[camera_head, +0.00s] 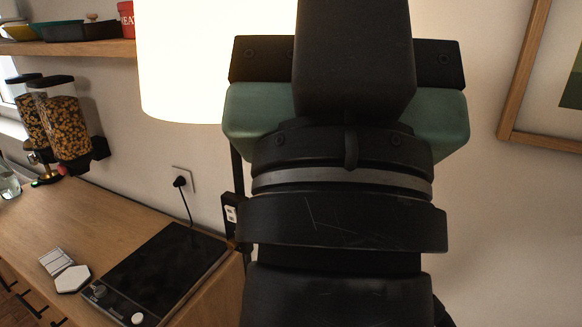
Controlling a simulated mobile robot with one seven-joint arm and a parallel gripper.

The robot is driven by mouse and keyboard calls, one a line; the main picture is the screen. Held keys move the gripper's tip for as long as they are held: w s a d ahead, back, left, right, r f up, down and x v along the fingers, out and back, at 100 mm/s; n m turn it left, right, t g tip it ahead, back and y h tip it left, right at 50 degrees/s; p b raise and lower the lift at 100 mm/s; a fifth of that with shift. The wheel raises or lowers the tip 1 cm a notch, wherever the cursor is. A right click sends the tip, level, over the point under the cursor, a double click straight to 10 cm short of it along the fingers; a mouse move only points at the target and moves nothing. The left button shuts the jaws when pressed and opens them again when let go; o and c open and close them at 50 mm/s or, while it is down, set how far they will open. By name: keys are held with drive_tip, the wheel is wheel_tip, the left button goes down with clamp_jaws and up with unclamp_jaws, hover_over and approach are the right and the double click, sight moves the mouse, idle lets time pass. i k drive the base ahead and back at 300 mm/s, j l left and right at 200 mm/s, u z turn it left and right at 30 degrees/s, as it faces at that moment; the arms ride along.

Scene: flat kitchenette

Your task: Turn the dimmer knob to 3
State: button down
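I cannot pick out a knob marked as the dimmer, and no number 3 is readable. Two small round knobs show on the front edge of a black hob: a grey one (98,291) and a white one (137,319). Their settings are too small to read. A small black box with a white part (231,213) shows at the left edge of my arm; I cannot tell what it is. My gripper (440,112) appears from behind as a wide green and black body in the upper middle. Its fingers are hidden, so I cannot see whether it is open or touching anything.
A bright lampshade (215,60) hangs left of my gripper. Cereal dispensers (65,120), a wall socket (182,180) and a shelf (70,48) are left; a framed picture (520,80) is right.

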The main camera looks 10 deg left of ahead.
sight(232, 245)
drive_tip(key=k+j+z, duration=0.1)
drive_tip(key=k+j, duration=0.4)
drive_tip(key=j, duration=0.15)
drive_tip(key=k+j, duration=0.55)
drive_tip(key=j+z, duration=0.05)
drive_tip(key=j, duration=0.05)
